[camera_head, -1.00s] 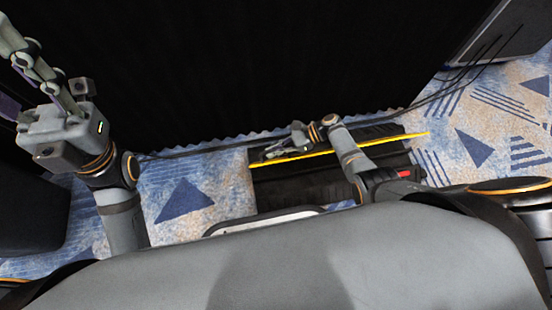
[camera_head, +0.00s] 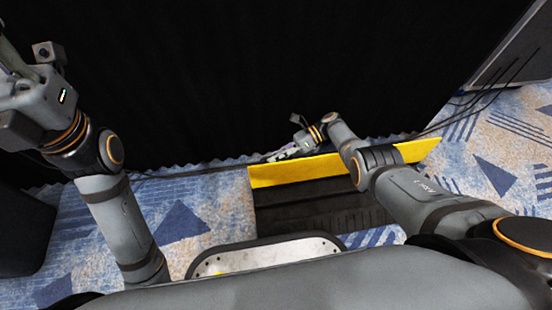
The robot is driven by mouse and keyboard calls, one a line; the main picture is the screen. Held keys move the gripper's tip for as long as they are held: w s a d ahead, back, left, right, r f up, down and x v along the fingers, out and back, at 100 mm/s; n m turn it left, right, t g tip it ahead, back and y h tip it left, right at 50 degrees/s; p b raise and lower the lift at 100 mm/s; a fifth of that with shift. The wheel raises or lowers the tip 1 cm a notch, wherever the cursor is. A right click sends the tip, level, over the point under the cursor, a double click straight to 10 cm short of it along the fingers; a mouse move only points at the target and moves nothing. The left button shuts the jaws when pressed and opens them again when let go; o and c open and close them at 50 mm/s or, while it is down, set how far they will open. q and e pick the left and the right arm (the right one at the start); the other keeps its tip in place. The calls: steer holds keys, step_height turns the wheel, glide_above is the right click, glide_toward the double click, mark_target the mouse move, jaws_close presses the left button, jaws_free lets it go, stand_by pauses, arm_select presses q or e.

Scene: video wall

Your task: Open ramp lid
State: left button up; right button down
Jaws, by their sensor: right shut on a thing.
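The ramp's lid (camera_head: 310,169) shows as a long yellow panel, tilted up along the far side of the black ramp (camera_head: 300,207). The dark channel of the ramp lies exposed in front of it. My right gripper (camera_head: 276,156) is at the left part of the lid's upper edge and is shut on it; its fingertips are small and partly hard to make out. My right forearm covers part of the lid. My left arm rises at the left, away from the ramp, and its gripper's fingers are out of the picture.
A black curtain (camera_head: 240,70) hangs behind the ramp, with cables (camera_head: 450,115) along its foot. A dark box-like unit (camera_head: 515,60) stands at the upper right. Patterned blue and beige carpet (camera_head: 190,215) is clear to the left of the ramp.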

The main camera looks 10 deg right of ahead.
stand_by(0.4)
steer(key=c, duration=1.7)
jaws_free()
steer(key=shift+w+r, duration=0.1)
steer(key=shift+r, duration=0.45)
step_height(320, 180, up, 9)
steer(key=shift+f, duration=0.1)
